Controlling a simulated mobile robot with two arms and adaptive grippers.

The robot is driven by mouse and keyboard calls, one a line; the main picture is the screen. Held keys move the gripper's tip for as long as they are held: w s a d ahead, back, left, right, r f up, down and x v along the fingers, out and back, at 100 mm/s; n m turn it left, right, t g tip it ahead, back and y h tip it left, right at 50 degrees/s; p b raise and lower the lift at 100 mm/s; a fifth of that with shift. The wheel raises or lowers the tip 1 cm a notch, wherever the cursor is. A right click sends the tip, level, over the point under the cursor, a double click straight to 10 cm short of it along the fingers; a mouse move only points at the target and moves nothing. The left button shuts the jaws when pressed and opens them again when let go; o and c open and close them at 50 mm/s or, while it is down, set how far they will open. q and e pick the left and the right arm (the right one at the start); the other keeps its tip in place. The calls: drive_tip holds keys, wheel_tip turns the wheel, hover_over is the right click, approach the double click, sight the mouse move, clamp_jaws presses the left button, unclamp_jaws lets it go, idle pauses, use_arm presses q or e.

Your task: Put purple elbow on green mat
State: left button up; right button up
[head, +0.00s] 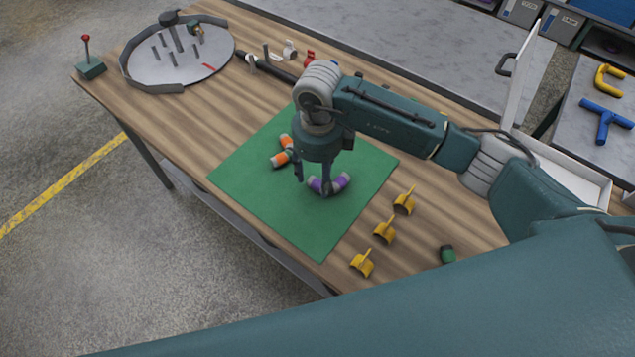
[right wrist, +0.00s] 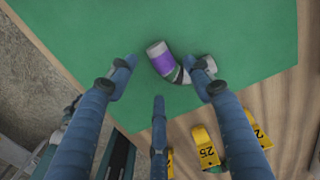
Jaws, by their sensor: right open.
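The purple elbow (head: 342,181), a bent pipe piece with grey ends and purple bands, lies on the green mat (head: 245,175). It also shows in the right wrist view (right wrist: 163,60), against the mat (right wrist: 75,45). My right gripper (head: 313,182) points down over the mat at the elbow. In the right wrist view its fingers (right wrist: 166,75) are spread, with the elbow between and beyond the tips; one finger overlaps its right part. I cannot tell whether a finger touches it. My left gripper is not in view.
An orange elbow (head: 281,158) lies on the mat beside the gripper. Yellow clips (head: 385,231) and a dark green piece (head: 447,254) sit right of the mat. A round plate with pegs (head: 180,60) stands at the far left. Wood between plate and mat is clear.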

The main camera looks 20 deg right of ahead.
sight(318, 188)
wheel_tip(318, 188, up, 8)
drive_tip(key=b, duration=0.1)
drive_tip(key=shift+r, duration=0.2)
drive_tip(key=shift+s, duration=0.1)
idle(0.3)
